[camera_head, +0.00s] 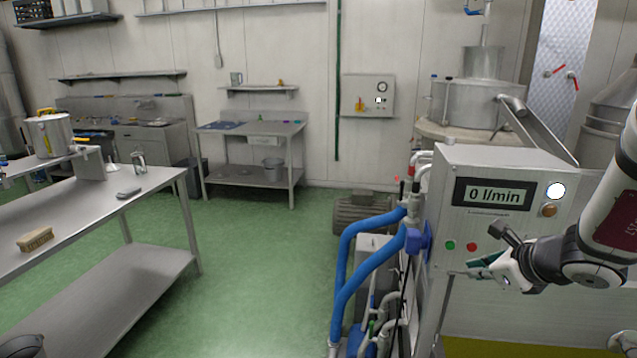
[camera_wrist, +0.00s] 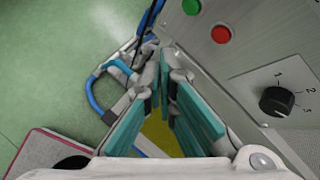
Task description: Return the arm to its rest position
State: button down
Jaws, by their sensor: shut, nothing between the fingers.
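My gripper (camera_head: 482,268) is in front of the grey control box (camera_head: 478,238) at the right of the head view. Its teal fingers are shut and hold nothing. In the wrist view my gripper (camera_wrist: 164,84) points down beside the panel, with a green button (camera_wrist: 191,6), a red button (camera_wrist: 221,34) and a black rotary knob (camera_wrist: 277,101) to its right. My arm comes in from the right edge. The display (camera_head: 492,194) reads 0 l/min. I cannot tell whether the fingers touch the box.
Blue hoses (camera_head: 370,262) and pipes stand just left of the box. A steel table (camera_head: 150,186) with a brush (camera_head: 35,239) is at the left. Green floor (camera_head: 260,260) lies open between. A metal vat (camera_head: 470,104) with a chute stands behind the box.

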jog(key=s+a+r+n+g+y, duration=0.2)
jog(key=s+a+r+n, duration=0.3)
jog(key=a+n, duration=0.35)
jog(key=s+a+r+n+g+y, duration=0.1)
jog(key=s+a+r+n+y, duration=0.1)
jog(key=s+a+r+n, duration=0.5)
jog(key=s+a+n+g+h, duration=0.1)
jog(key=s+n+h, duration=0.4)
jog(key=s+n, duration=0.5)
jog(key=shift+s+a+n, duration=0.4)
jog(key=shift+n, duration=1.85)
